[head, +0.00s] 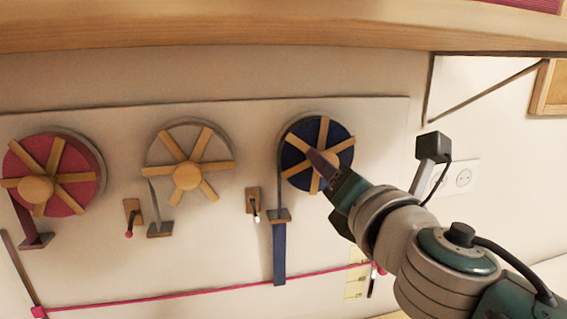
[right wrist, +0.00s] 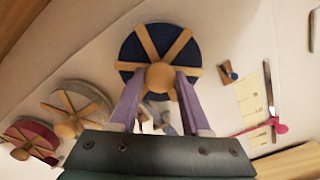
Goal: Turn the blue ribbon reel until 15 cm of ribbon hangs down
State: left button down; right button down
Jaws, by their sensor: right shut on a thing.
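The blue ribbon reel (head: 341,137) is on the wall board, the rightmost of three, with wooden spokes and a round wooden hub (right wrist: 160,76). My right gripper (head: 322,168) is at its middle; in the right wrist view its purple fingers (right wrist: 158,74) are on either side of the hub, shut on it. The blue ribbon (head: 279,255) runs down the reel's left side, through a small wooden guide (head: 279,215), and hangs straight down. Its lower end is close to a pink line (head: 200,294) stretched across the board. My left gripper is not in view.
A pink reel (head: 80,185) and a grey reel (head: 158,152) are to the left. Small wooden blocks with levers (head: 253,200) sit between reels. A marked yellow scale (head: 355,284) is at lower right. A wooden shelf edge (head: 200,28) runs overhead; wall sockets (head: 463,178) are at right.

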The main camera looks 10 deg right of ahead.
jog(key=shift+n, duration=0.3)
jog(key=shift+c, duration=1.9)
grip_release()
jog(key=s, duration=1)
jog(key=shift+d+b, duration=0.15)
jog(key=shift+b, duration=0.25)
